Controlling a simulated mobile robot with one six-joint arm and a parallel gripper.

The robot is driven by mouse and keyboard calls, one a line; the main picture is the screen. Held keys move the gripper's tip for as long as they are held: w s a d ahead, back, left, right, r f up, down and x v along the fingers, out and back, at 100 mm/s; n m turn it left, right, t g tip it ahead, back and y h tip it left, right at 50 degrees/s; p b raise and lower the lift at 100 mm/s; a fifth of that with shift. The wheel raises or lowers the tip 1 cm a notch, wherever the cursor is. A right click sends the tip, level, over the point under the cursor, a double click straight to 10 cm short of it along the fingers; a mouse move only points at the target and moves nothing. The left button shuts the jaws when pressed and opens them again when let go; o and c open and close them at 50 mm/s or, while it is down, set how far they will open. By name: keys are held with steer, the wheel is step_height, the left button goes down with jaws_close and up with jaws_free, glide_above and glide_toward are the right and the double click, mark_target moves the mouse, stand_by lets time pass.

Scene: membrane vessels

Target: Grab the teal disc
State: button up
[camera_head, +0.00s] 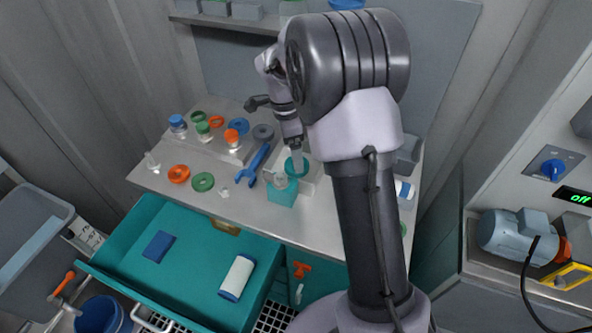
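A teal disc (303,172) lies on a pale tray or plate at the middle of the bench, partly covered by my gripper. My gripper (297,160) points down at the disc, its pale tip over or within the disc's outline. I cannot tell whether it touches the disc or whether the fingers are open or shut. Much of the bench to the right is hidden behind my arm.
A teal block (282,195) with a clear piece on top stands just in front of the disc. A blue wrench (252,167) lies to its left. Orange (179,174) and green (203,182) rings and capped jars (178,126) stand farther left. An open teal drawer (190,285) juts out below.

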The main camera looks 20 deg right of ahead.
steer(key=f+b, duration=0.1)
steer(key=f, duration=0.1)
steer(key=f+b, duration=0.1)
steer(key=f, duration=0.1)
steer(key=d+f+b, duration=0.1)
steer(key=f, duration=0.1)
steer(key=shift+w, duration=0.35)
steer(key=shift+r, duration=0.25)
steer(key=shift+c, duration=0.2)
steer(key=c, duration=1.5)
